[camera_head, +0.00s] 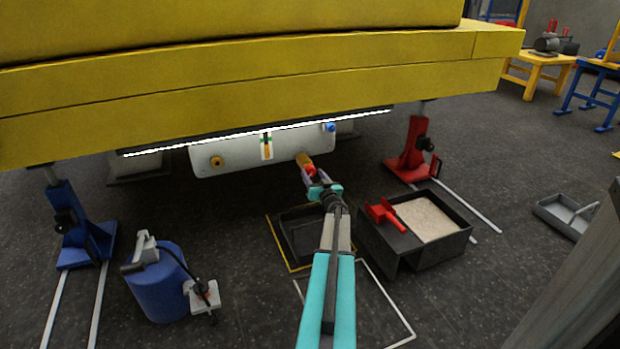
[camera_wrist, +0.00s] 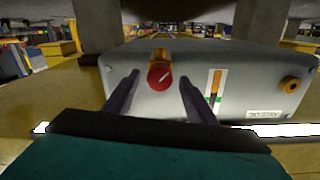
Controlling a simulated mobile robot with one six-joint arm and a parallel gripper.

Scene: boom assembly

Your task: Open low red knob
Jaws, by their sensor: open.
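The low red knob (camera_wrist: 160,76) is on the face of a grey-white tank (camera_wrist: 250,80) in the wrist view, below an orange fitting, with a white line on it that slants. My gripper (camera_wrist: 153,92) is open, one finger to each side of the knob, and nothing is held. I cannot tell how far short of the knob the fingertips are. In the head view the knob (camera_head: 310,170) shows small at my gripper (camera_head: 317,182), beneath the orange fitting (camera_head: 304,159) at the right end of the tank (camera_head: 235,150).
The yellow boom (camera_head: 240,90) hangs just above the tank. A level gauge (camera_head: 267,146) and a brass plug (camera_head: 216,162) are on the tank face. A black tray (camera_head: 290,246), a sand box (camera_head: 455,238) and a blue canister (camera_head: 160,287) stand on the floor below.

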